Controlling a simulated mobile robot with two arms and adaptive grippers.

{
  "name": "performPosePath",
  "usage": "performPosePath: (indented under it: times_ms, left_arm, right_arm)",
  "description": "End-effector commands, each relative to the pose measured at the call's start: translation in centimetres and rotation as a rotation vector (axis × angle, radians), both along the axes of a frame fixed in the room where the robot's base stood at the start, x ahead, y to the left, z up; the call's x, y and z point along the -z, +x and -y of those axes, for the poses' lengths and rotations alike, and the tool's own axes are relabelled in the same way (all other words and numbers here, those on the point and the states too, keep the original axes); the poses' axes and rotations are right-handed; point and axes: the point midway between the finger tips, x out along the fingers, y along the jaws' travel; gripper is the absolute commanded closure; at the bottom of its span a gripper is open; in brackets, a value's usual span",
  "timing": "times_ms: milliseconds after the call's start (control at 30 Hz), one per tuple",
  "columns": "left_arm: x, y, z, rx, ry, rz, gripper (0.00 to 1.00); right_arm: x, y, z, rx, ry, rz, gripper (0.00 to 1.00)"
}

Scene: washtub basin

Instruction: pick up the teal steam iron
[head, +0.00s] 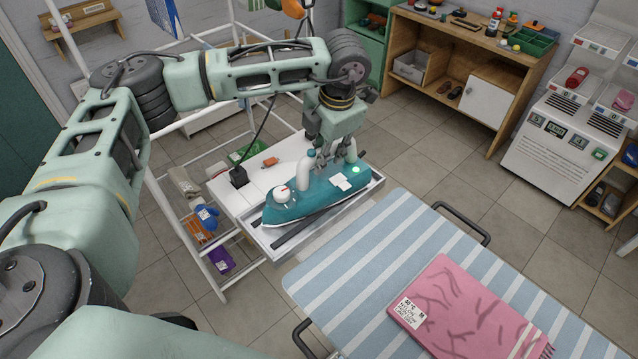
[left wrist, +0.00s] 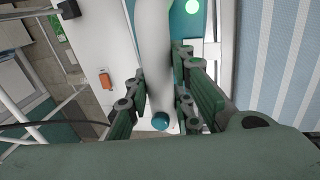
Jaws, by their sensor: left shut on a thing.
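The teal steam iron (head: 315,203) lies on a white and grey rest (head: 262,237) at the end of the ironing board. It has a white handle and a green light. My left gripper (head: 325,155) comes down from above at the handle. In the left wrist view, the fingers of my left gripper (left wrist: 155,105) are on either side of the white handle (left wrist: 155,50), shut on it. The iron's teal body is partly seen behind it. I cannot tell whether the iron's sole touches the rest. My right gripper is not in view.
The striped ironing board (head: 345,275) holds a folded pink cloth (head: 465,305) at the front right. A white rack (head: 215,270) with several items stands below and left of the rest. A wooden bench (head: 470,60) and a white machine (head: 560,145) stand at the back right, across open tiled floor.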

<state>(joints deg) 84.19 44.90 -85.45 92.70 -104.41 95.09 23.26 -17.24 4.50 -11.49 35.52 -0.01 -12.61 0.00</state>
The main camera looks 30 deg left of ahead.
Motion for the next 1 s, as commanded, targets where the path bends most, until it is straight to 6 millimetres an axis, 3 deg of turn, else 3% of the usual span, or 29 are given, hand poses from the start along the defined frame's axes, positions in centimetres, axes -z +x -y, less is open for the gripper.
performPosePath:
  times_ms: [367,767,1000]
  left_arm:
    - [-0.8,0.2,0.0,0.0,-0.002,0.008,1.0]
    - [-4.2,0.1,0.0,0.0,-0.002,0.006,1.0]
    - [-5.4,-1.3,1.7,0.004,-0.001,0.005,1.0]
  right_arm:
    - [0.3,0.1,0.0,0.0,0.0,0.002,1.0]
    - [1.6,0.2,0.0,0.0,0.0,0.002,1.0]
    - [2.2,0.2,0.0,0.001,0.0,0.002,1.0]
